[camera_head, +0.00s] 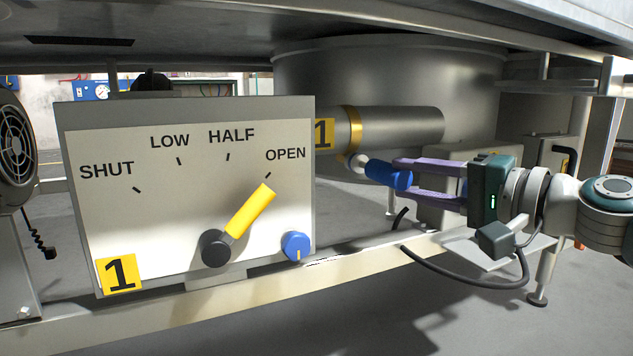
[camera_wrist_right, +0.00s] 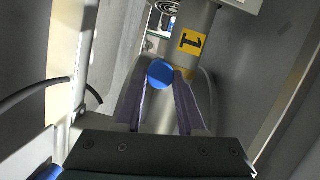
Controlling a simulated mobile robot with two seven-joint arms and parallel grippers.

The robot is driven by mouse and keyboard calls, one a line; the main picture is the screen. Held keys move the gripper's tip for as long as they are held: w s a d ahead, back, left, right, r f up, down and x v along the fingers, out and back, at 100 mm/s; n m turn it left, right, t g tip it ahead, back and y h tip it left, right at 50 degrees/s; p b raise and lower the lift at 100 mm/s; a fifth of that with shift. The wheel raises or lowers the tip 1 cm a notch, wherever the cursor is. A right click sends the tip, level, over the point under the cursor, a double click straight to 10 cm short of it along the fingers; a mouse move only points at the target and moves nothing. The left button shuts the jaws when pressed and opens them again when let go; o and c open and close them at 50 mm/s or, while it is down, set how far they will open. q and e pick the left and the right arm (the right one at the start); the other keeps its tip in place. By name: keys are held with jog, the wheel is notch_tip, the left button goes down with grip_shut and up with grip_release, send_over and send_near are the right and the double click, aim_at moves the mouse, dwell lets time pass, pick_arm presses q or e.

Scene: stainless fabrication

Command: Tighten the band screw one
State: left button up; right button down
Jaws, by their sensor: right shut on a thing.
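The blue band screw knob (camera_head: 383,172) sits below a brass band (camera_head: 353,128) around a grey pipe (camera_head: 410,127). A yellow label 1 (camera_head: 324,133) is beside the band. My right gripper (camera_head: 400,174) comes in from the right, and its purple fingers are shut on the blue knob. In the right wrist view the round blue knob (camera_wrist_right: 160,74) lies between the tips of my right gripper (camera_wrist_right: 158,85), with the yellow label (camera_wrist_right: 193,41) just beyond. The join between knob and band is partly hard to see. My left gripper is not in view.
A panel (camera_head: 130,225) marked SHUT, LOW, HALF, OPEN stands left of the knob, its yellow lever (camera_head: 250,211) pointing towards OPEN. A second blue knob (camera_head: 296,246) is at its lower right. A bench top (camera_head: 200,45) hangs overhead. A black cable (camera_head: 465,280) loops below my right arm.

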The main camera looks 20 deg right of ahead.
jog(key=shift+f+m+b, duration=0.2)
jog(key=shift+m+b, duration=0.15)
jog(key=shift+m, duration=0.25)
jog(key=shift+m+t, duration=0.3)
jog(key=shift+m, duration=0.1)
jog(key=shift+r, duration=0.1)
jog(key=shift+y, duration=0.3)
jog(key=shift+s, duration=0.15)
jog(key=shift+s, duration=0.5)
